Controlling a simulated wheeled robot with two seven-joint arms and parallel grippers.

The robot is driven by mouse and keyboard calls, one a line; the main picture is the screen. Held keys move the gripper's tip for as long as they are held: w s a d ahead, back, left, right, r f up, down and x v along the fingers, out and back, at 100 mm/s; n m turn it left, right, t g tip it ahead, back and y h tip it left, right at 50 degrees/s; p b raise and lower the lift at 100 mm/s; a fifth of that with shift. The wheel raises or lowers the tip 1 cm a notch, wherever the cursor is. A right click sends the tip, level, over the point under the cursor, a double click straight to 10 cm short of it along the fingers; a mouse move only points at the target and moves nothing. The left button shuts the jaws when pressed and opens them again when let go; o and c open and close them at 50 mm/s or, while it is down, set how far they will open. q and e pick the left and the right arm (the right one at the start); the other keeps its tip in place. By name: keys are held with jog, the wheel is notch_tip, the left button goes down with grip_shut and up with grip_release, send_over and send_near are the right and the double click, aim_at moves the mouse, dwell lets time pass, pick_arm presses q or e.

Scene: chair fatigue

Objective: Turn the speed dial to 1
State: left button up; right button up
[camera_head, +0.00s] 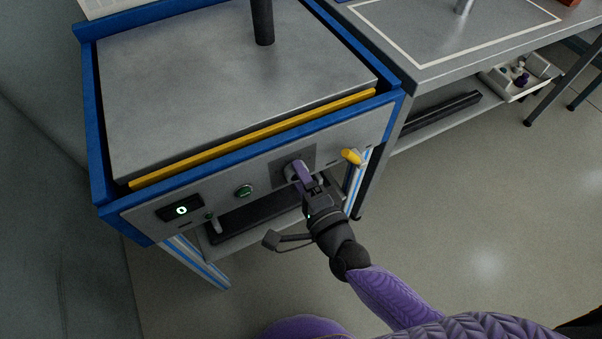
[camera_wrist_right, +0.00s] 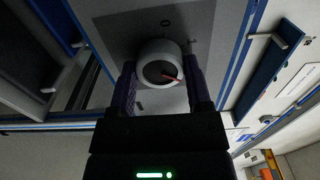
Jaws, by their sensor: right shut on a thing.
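The speed dial (camera_wrist_right: 158,58) is a round light knob with a red pointer line, set on a dark square plate (camera_wrist_right: 115,32) on the machine's front panel. In the right wrist view the red line points to the right and slightly down. A "0" mark shows above the dial; other marks are too small to read. My right gripper (camera_wrist_right: 159,85) has its purple fingers on both sides of the dial, shut on it. In the head view my right gripper (camera_head: 298,172) reaches the panel and mostly covers the dial. My left gripper is not in view.
A grey workbench (camera_head: 440,40) stands to the right. Floor at right is clear.

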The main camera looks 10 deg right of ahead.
jog(key=shift+n+p, duration=1.85)
jog(key=shift+n, duration=4.05)
jog(key=o, duration=1.3)
